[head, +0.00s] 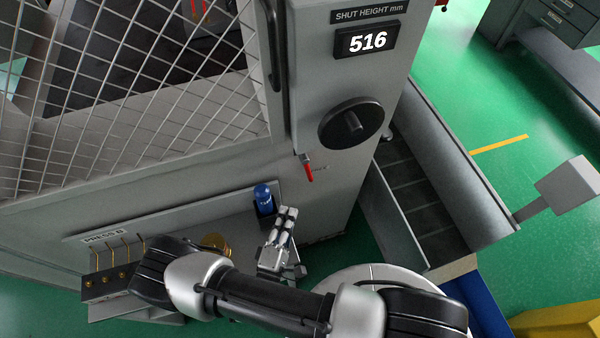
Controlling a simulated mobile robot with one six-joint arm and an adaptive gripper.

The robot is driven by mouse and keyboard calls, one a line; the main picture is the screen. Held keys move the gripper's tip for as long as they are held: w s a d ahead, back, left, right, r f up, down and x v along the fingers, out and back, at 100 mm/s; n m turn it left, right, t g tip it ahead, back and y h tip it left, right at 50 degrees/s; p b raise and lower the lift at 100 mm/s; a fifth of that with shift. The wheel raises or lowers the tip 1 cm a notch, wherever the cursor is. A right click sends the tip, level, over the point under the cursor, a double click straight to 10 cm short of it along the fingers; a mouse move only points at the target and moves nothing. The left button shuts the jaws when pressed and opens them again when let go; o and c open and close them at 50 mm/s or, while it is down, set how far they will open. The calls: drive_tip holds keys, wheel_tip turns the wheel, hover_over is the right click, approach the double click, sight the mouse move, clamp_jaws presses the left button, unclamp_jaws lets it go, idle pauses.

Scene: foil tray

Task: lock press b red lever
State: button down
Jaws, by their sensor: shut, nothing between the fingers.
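The red lever (308,171) sits on the grey press front, below the black handwheel. Its red grip points down and slightly right from a small metal pivot. My gripper (285,213) is below and a little left of the lever, apart from it in the picture. Its fingers point up toward the press and are shut and empty. A "PRESS B" label (104,238) is on the ledge at lower left.
A blue bottle (264,200) stands on the ledge close beside my gripper. The black handwheel (351,123) juts out above the lever. A mesh guard (150,100) covers the left. A grey chute (420,190) stands at right.

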sight(306, 166)
drive_tip(key=shift+s, duration=0.15)
drive_tip(key=b+x, duration=0.1)
drive_tip(key=x, duration=0.9)
drive_tip(key=shift+f+b, duration=0.15)
drive_tip(key=shift+b, duration=0.15)
